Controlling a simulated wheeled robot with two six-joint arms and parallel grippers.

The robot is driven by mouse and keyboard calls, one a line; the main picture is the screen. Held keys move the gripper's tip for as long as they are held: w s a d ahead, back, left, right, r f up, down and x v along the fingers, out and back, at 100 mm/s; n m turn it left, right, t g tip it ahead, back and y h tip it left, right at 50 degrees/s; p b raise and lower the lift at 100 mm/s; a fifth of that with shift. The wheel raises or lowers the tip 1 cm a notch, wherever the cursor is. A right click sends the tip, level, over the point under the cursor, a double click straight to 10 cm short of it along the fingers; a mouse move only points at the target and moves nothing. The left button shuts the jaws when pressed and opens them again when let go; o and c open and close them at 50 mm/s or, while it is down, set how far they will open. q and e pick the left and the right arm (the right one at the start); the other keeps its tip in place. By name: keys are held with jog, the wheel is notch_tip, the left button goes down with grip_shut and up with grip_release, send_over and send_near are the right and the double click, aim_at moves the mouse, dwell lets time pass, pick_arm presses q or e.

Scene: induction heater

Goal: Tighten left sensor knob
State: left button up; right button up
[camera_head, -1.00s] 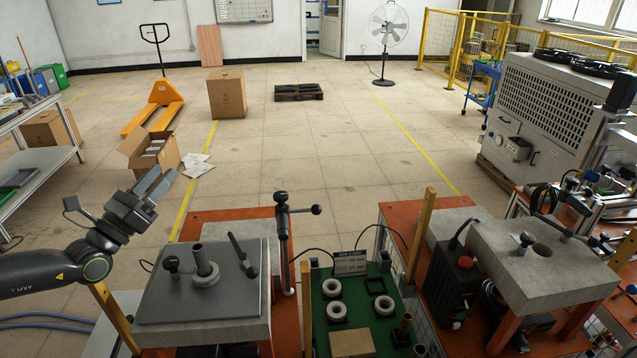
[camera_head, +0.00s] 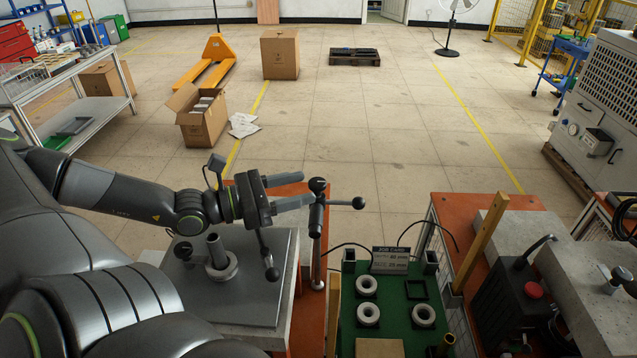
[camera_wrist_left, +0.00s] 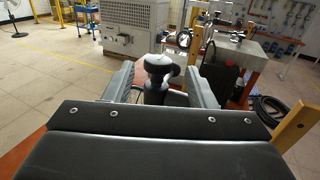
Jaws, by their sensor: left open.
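A dark vertical post carries a round black knob (camera_head: 317,185) on top and a side bar ending in a black ball, beside the left heater block. I take this knob as the left sensor knob. My right gripper is not in view.
The left block's grey plate (camera_head: 255,300) bears a ring with an upright tube (camera_head: 218,258) and a black lever ending in a ball (camera_head: 271,273). A green tray (camera_head: 391,332) with several white rings lies to the right. An upright wooden post (camera_head: 482,240) stands beyond it.

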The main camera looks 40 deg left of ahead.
aim_at(317, 182)
pick_arm(q)
jog(key=b+x, duration=0.1)
jog(key=x, duration=0.2)
jog(key=shift+a+f, duration=0.15)
jog(key=shift+a, duration=0.05)
jog(key=shift+w+d, duration=0.15)
jog(key=shift+w, duration=0.15)
jog(key=shift+w+d+b, duration=0.3)
jog(key=shift+w+b, duration=0.1)
jog(key=shift+w, duration=0.05)
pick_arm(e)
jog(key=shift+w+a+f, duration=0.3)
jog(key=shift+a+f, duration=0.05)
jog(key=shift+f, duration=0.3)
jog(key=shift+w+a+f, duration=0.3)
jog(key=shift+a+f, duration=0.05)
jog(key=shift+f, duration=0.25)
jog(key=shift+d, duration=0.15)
pick_arm(q)
jog(key=shift+c, duration=1)
jog(key=c, duration=0.7)
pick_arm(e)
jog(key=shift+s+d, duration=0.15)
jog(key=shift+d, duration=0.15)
